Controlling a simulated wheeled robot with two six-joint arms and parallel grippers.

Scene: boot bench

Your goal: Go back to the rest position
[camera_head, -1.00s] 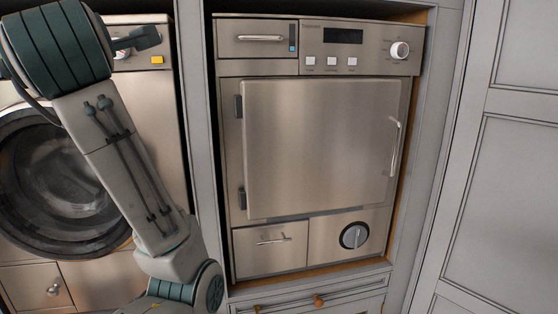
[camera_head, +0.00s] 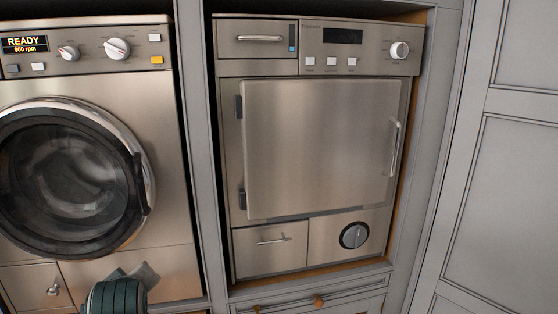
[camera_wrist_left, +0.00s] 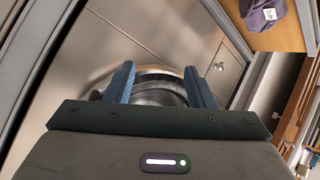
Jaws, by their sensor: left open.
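My left gripper (camera_wrist_left: 159,68) shows in the left wrist view with its two blue-grey fingers apart and nothing between them. Beyond the fingers is a steel appliance front with a rounded metal rim, partly hidden by the gripper. My right gripper is in neither view.
A steel appliance (camera_head: 320,150) with a shut square door stands in the cabinet at centre. The washing machine's round door looks shut; its display reads READY. Grey cabinet doors (camera_head: 510,190) are at right. A dark cloth item (camera_wrist_left: 262,14) lies on a wooden surface (camera_wrist_left: 283,38).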

